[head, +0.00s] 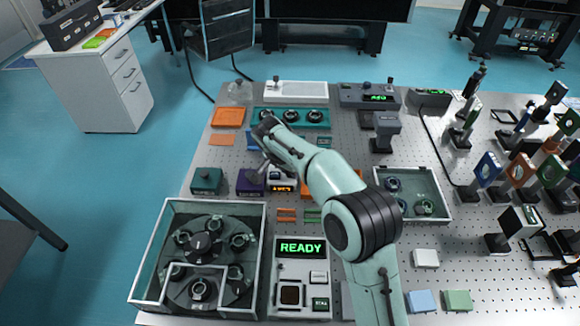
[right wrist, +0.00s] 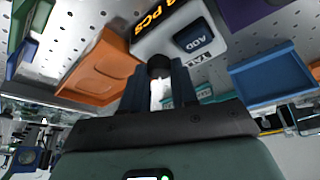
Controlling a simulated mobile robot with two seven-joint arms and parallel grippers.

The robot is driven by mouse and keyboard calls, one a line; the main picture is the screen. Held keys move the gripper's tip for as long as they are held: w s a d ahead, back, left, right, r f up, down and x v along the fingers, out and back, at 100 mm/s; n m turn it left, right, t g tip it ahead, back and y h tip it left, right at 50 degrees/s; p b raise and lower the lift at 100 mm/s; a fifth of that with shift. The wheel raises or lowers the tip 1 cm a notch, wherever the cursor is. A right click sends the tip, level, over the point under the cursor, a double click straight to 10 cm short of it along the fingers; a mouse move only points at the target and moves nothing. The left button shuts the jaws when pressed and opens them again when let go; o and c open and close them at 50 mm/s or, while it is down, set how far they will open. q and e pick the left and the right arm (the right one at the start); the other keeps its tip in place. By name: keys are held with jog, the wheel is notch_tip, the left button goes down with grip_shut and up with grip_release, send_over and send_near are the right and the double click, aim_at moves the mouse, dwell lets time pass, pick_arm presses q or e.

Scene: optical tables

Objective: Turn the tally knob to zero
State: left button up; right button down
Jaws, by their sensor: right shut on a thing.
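The tally box (head: 283,187) is a small light unit with an amber display, near the middle of the table. In the right wrist view its white face (right wrist: 160,42) shows an amber display (right wrist: 158,14) ending in "PCS", cut off by the frame edge, and a dark "ADD" button (right wrist: 192,36). The dark round knob (right wrist: 158,66) sits between the fingertips of my right gripper (right wrist: 159,80), which is shut on it. In the head view my right gripper (head: 268,168) reaches down at the tally box and hides the knob. My left gripper is out of view.
A purple box (head: 250,182) and a teal box (head: 206,181) stand left of the tally box. An orange tray (right wrist: 100,68) and a blue tray (right wrist: 275,77) lie close to the gripper. A walled carousel bin (head: 262,240) and a READY panel (head: 300,270) are nearer me.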

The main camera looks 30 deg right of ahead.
jog(key=shift+w+r+m+g+p, duration=0.15)
jog(key=shift+m+g+p, duration=0.35)
jog(key=shift+m, duration=0.5)
jog(key=m+g+p, duration=0.1)
jog(key=m+p, duration=0.1)
jog(key=m, duration=0.1)
jog(key=m+g+p, duration=0.1)
jog(key=m+p, duration=0.1)
jog(key=shift+w+r+m+h+p, duration=0.1)
jog(key=shift+m+h+p, duration=0.2)
jog(key=shift+m+p, duration=0.1)
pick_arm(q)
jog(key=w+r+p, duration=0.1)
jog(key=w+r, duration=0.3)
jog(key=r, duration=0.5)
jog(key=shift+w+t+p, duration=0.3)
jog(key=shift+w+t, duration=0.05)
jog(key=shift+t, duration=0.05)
pick_arm(e)
jog(key=shift+m+g, duration=0.4)
jog(key=shift+m, duration=0.6)
jog(key=c, duration=1.1)
grip_release()
jog(key=shift+f, duration=0.2)
jog(key=shift+c, duration=0.2)
